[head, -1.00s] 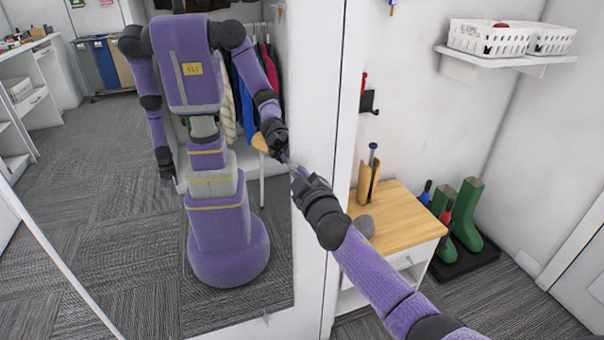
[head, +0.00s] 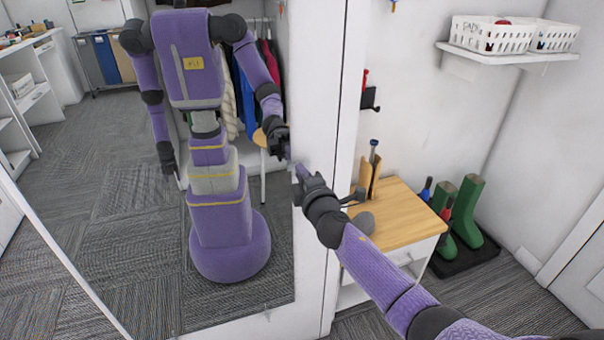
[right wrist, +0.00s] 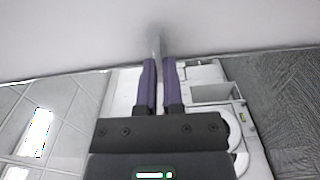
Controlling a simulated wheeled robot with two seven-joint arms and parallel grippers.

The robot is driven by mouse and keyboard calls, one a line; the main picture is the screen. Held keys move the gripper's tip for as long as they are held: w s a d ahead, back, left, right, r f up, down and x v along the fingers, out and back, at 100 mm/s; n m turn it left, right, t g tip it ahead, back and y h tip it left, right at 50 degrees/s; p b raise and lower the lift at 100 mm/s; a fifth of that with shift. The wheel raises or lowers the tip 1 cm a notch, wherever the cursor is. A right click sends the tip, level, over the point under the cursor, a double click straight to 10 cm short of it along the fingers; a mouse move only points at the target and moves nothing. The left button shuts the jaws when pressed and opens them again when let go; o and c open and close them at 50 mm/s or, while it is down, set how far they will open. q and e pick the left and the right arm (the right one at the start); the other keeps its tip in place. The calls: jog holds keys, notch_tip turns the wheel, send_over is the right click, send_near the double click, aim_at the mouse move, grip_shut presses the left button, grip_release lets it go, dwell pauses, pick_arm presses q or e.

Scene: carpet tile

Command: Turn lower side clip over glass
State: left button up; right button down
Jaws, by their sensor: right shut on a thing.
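The glass (head: 110,225) is a tall wall mirror on the left of the head view, reflecting my body. My right gripper (head: 299,172) is at the mirror's right edge, low on its side. In the right wrist view its purple fingers (right wrist: 159,84) are shut on a slim grey piece, which looks like the side clip (right wrist: 158,42). The clip is mostly hidden by my gripper in the head view, so I cannot tell how far it lies over the glass. My left gripper shows only as a small reflection.
A wooden-topped cabinet (head: 405,215) stands right of the mirror panel, beneath my right forearm. A wall shelf (head: 510,58) holds white baskets. Carpet lies in front.

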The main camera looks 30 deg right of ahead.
pick_arm(q)
jog(key=shift+w, duration=0.1)
pick_arm(e)
jog(key=shift+f+n, duration=0.1)
jog(key=shift+n, duration=0.2)
jog(key=c, duration=0.8)
grip_release()
jog(key=shift+o, duration=0.2)
pick_arm(q)
jog(key=shift+w+d+r+p, duration=0.3)
jog(key=shift+d+r+p, duration=0.15)
jog(key=shift+r+p, duration=0.15)
jog(key=shift+w+d+r+p, duration=0.3)
jog(key=shift+d+r+p, duration=0.1)
jog(key=shift+r+p, duration=0.2)
pick_arm(e)
jog(key=v, duration=1)
pick_arm(q)
jog(key=shift+a+f, duration=0.1)
jog(key=shift+a, duration=0.05)
pick_arm(e)
jog(key=shift+a, duration=0.1)
